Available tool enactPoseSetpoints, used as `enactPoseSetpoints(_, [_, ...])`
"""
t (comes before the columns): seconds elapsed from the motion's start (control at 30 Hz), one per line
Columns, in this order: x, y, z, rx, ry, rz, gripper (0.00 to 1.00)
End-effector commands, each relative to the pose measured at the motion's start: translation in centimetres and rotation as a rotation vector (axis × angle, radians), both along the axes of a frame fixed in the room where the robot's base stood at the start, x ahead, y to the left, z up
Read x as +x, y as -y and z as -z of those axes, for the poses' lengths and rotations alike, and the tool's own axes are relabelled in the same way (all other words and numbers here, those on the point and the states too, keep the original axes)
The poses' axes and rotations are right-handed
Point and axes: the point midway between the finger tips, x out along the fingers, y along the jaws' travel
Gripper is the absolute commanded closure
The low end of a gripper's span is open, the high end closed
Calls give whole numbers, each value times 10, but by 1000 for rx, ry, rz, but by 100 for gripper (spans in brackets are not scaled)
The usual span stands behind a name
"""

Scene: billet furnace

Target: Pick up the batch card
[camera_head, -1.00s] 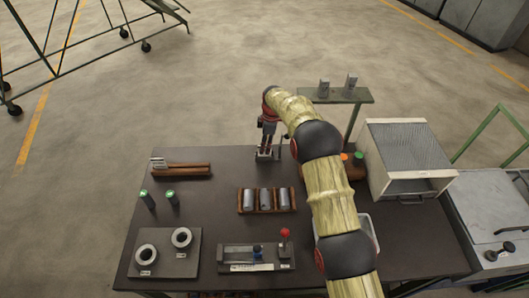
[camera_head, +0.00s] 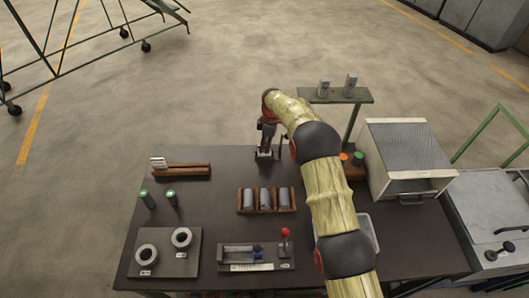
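A small white card (camera_head: 158,162), which looks like the batch card, stands upright at the left end of a brown wooden rack (camera_head: 188,171) at the back left of the dark table. My gripper (camera_head: 265,150) points down at the back middle of the table, well to the right of the card. It is directly over a small grey block-like piece (camera_head: 264,156). Whether it touches that piece, and how far its fingers are apart, is too small to tell.
The table (camera_head: 215,205) also bears a wooden tray with grey cylinders (camera_head: 264,199), green-topped cylinders (camera_head: 145,197), a plate with rings (camera_head: 165,252) and a red-knobbed fixture (camera_head: 256,256). A white box (camera_head: 412,160) stands right. The table between rack and gripper is clear.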

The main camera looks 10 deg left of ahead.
Motion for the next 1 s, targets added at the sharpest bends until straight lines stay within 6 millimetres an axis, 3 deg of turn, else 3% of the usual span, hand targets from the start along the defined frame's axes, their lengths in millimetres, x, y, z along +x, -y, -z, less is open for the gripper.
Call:
enactPoseSetpoints(0.47, [0,0,-4,0,1,0,100])
enactPoseSetpoints(0.73, [2,-1,-34,2,4,-1,100])
enactPoseSetpoints(1.0, [-16,20,-64,0,2,1,100])
